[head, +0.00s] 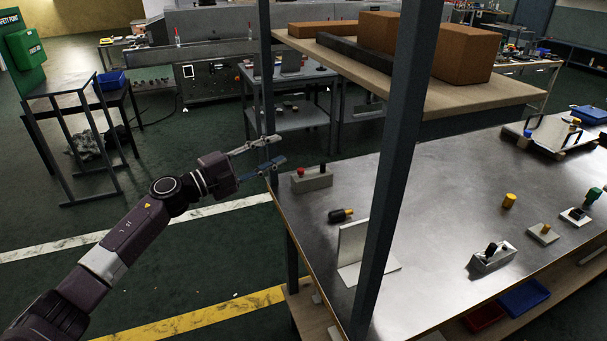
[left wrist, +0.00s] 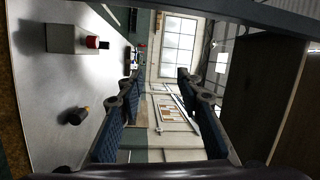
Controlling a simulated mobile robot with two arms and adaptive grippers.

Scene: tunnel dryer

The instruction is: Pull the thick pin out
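A grey block (head: 312,180) lies near the left edge of the metal table. A red-topped pin (head: 301,172) and a dark pin (head: 323,168) stand in it; I cannot tell surely which is thicker. In the left wrist view the block (left wrist: 66,39) shows sideways at upper left with the red pin end (left wrist: 92,42) toward the fingers. My left gripper (head: 276,152) is open and empty, beside a dark upright post, up and left of the block and apart from it. In the left wrist view its two fingers (left wrist: 160,95) are spread wide. My right gripper is out of view.
A dark post (head: 395,150) rises in front of the table (head: 440,200). A shelf (head: 430,95) with brown boxes (head: 465,52) hangs over the back. A black cylinder with an orange end (head: 340,215) and a metal bracket (head: 352,245) are closer. The table's middle is mostly clear.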

